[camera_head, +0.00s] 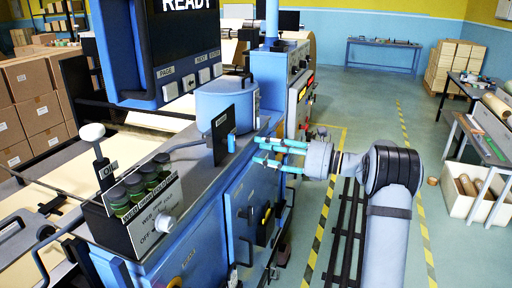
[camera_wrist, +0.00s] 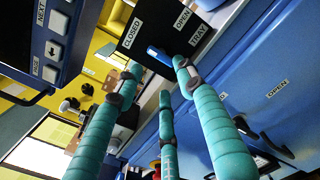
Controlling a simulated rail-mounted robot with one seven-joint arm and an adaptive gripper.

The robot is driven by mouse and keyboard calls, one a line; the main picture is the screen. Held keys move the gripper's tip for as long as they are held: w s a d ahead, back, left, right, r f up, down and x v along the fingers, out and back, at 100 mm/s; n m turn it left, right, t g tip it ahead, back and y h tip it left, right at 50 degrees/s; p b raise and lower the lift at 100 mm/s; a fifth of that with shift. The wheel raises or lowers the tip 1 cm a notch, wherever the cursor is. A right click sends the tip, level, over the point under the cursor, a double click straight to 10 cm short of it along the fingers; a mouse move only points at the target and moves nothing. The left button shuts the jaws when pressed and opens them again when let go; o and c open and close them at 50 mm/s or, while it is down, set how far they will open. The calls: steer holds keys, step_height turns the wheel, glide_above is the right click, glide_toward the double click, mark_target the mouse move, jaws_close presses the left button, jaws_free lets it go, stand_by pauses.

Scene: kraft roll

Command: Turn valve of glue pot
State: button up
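The glue pot (camera_head: 225,106) is a blue cylinder on the blue machine, with a black plate (camera_head: 219,136) in front of it. The valve handle (camera_head: 231,143) is a small blue lever on that plate. In the wrist view the handle (camera_wrist: 159,56) lies across the black plate (camera_wrist: 148,22), between the labels CLOSED and OPEN. My gripper (camera_head: 262,151) has teal fingers, spread apart and empty, just right of the handle in the head view. In the wrist view the fingertips (camera_wrist: 157,72) surround the handle's direction, with no clear contact.
A control box (camera_head: 140,200) with green knobs and a white-knobbed lever (camera_head: 94,133) stand to the left. The aisle floor (camera_head: 370,110) is clear behind my arm.

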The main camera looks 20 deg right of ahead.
mark_target(234, 144)
steer(key=p+x, duration=0.3)
steer(key=x, duration=0.6)
steer(key=shift+s+a+r+p, duration=0.15)
steer(key=shift+p, duration=0.2)
steer(key=shift+w+a, duration=0.45)
steer(key=shift+a, duration=0.1)
steer(key=c, duration=0.3)
steer(key=shift+f, duration=0.2)
jaws_close()
